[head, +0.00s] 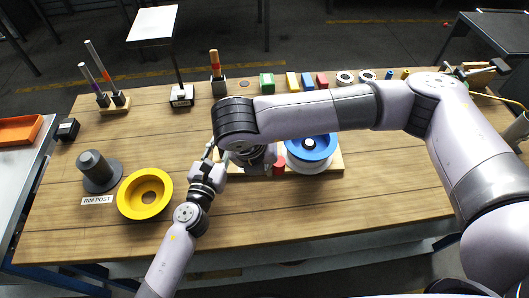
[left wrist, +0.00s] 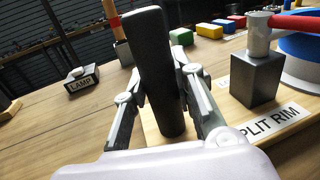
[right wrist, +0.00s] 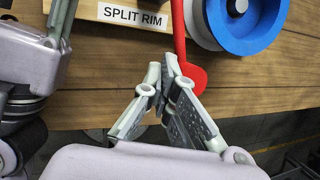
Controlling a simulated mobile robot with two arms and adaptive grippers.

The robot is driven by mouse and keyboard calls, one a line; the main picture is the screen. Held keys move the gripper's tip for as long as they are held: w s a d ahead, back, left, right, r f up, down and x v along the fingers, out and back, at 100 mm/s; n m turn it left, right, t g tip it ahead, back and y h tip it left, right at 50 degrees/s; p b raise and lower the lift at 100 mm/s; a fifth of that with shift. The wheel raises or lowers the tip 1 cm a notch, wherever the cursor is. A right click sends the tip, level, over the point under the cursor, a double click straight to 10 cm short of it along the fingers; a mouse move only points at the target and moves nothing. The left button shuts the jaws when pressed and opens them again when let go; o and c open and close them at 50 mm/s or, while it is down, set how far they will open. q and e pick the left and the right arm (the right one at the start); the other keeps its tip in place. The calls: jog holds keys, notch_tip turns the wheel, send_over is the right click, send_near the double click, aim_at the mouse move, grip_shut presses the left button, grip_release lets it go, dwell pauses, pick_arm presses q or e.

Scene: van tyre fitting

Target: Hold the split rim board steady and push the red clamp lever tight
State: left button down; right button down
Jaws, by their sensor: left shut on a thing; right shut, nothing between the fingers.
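The split rim board (head: 338,161) lies on the bench with a blue rim (head: 322,152) on its right part. My left gripper (left wrist: 165,85) is shut on the board's upright dark post (left wrist: 158,60), at its left end. The red clamp lever (right wrist: 179,30) runs beside the blue rim in the right wrist view, its flat paddle end toward me. My right gripper (right wrist: 166,72) is shut and empty, its fingertips just left of the paddle and partly overlapping it; I cannot tell if they touch. In the head view my right arm hides much of the board.
A yellow rim (head: 130,195) and a grey rim post (head: 95,170) stand at the left of the bench. Coloured blocks (head: 292,82) and white rings (head: 345,77) line the back edge. The bench front is clear.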

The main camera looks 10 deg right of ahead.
aim_at(280, 160)
pick_arm(q)
jog(key=shift+a, duration=0.1)
pick_arm(e)
jog(key=shift+d, duration=0.9)
jog(key=shift+w+d+f, duration=0.1)
jog(key=shift+w+d, duration=0.1)
jog(key=shift+d, duration=0.45)
jog(key=shift+d, duration=0.1)
pick_arm(q)
jog(key=shift+a, duration=0.1)
pick_arm(e)
jog(key=shift+w+d, duration=0.25)
jog(key=shift+d, duration=0.35)
